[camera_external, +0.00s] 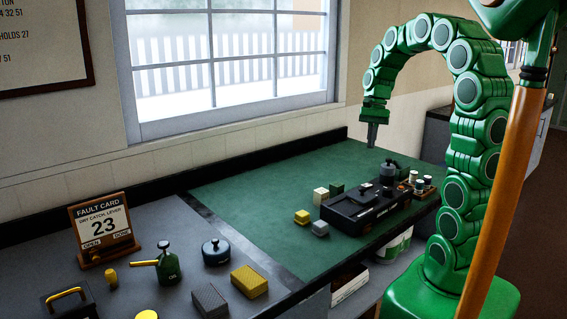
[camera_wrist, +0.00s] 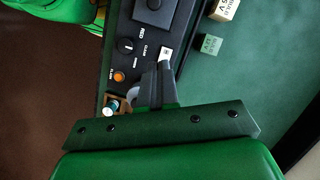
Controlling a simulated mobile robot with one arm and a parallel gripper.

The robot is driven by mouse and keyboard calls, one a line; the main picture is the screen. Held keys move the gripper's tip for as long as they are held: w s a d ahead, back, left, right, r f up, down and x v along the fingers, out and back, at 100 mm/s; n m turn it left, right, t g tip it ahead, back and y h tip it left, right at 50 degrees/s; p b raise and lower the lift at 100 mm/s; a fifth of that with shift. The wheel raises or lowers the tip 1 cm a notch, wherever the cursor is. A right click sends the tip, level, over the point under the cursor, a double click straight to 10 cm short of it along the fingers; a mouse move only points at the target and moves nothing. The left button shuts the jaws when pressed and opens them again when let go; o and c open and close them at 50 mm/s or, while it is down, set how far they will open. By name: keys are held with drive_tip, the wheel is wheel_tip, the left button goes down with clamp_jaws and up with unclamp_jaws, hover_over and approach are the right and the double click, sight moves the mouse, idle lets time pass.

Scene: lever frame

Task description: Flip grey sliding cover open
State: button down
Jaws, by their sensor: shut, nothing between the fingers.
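A black box (camera_external: 352,214) sits on the green mat under my arm, with a raised dark panel on its top. I cannot tell for sure which part is the grey sliding cover. My gripper (camera_external: 372,142) points down above the far side of the mat, clear of the box. It is shut and empty; in the wrist view its fingers (camera_wrist: 157,82) hide part of the box's end.
A fault card (camera_external: 102,228) stands far left. The mat's back left is clear.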

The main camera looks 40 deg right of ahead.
drive_tip(key=shift+f, duration=0.15)
approach(367, 195)
drive_tip(key=d+f, duration=0.1)
drive_tip(key=w+d+f, duration=0.1)
drive_tip(key=d, duration=0.1)
drive_tip(key=w+d+f, duration=0.1)
drive_tip(key=f, duration=0.1)
drive_tip(key=shift+w+d, duration=0.1)
drive_tip(key=shift+d, duration=0.1)
drive_tip(key=shift+s+a+f, duration=0.2)
drive_tip(key=shift+s+a, duration=0.1)
drive_tip(key=shift+a, duration=0.3)
drive_tip(key=shift+s+a+f, duration=0.25)
drive_tip(key=shift+s+a, duration=0.1)
drive_tip(key=shift+a, duration=0.3)
drive_tip(key=shift+s+a+f, duration=0.1)
drive_tip(key=shift+s+a, duration=0.15)
drive_tip(key=shift+a, duration=0.3)
drive_tip(key=shift+a, duration=4.2)
